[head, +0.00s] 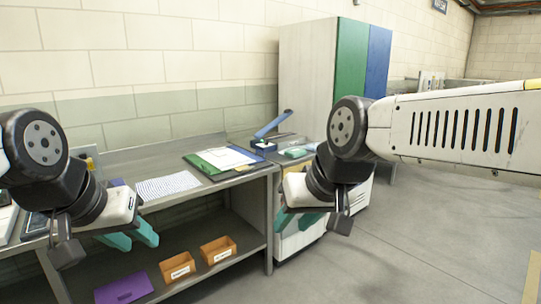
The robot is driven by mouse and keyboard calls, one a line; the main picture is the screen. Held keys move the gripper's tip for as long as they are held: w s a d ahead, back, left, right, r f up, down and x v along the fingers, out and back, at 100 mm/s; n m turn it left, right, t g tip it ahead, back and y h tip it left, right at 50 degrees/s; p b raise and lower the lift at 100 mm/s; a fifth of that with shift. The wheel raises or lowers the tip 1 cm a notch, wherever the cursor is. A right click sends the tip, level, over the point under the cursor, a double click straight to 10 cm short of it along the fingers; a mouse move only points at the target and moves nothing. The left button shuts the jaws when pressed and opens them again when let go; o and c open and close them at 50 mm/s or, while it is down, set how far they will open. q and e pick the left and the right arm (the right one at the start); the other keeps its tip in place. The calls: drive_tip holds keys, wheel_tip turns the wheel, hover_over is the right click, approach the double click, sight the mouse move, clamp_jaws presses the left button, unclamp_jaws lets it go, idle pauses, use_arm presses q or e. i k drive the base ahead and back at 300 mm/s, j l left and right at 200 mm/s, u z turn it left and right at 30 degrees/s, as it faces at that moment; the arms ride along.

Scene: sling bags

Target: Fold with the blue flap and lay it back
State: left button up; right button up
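A blue flap (272,124) slants up to the right from a small dark-blue base (263,146) at the far right end of the bench. It looks raised; its hinge is too small to make out. A white sheet with fine blue marks (168,186) lies flat on the bench top. A green-and-white board or folder (222,160) lies to its right. My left gripper (131,238) has its teal fingers apart, empty, in front of the bench edge. My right gripper (297,219) also has its teal fingers apart, empty, right of the bench. Neither touches these objects.
The grey bench (228,188) has a lower shelf with two labelled orange bins (218,249) (178,267) and a purple flat item (124,289). A tall cabinet with green and blue panels (352,55) stands behind. The floor at right is clear.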

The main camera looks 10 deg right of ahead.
sight(258, 160)
drive_tip(key=z, duration=0.15)
drive_tip(key=i+l, duration=0.15)
drive_tip(key=i, duration=0.35)
drive_tip(key=i+l+u, duration=0.1)
drive_tip(key=i, duration=0.4)
drive_tip(key=i+l, duration=0.15)
drive_tip(key=i, duration=0.3)
drive_tip(key=i+l+u, duration=0.1)
drive_tip(key=i, duration=0.4)
drive_tip(key=i+l, duration=0.3)
drive_tip(key=i, duration=0.2)
drive_tip(key=i+l+u, duration=0.1)
drive_tip(key=i, duration=0.35)
drive_tip(key=l, duration=0.1)
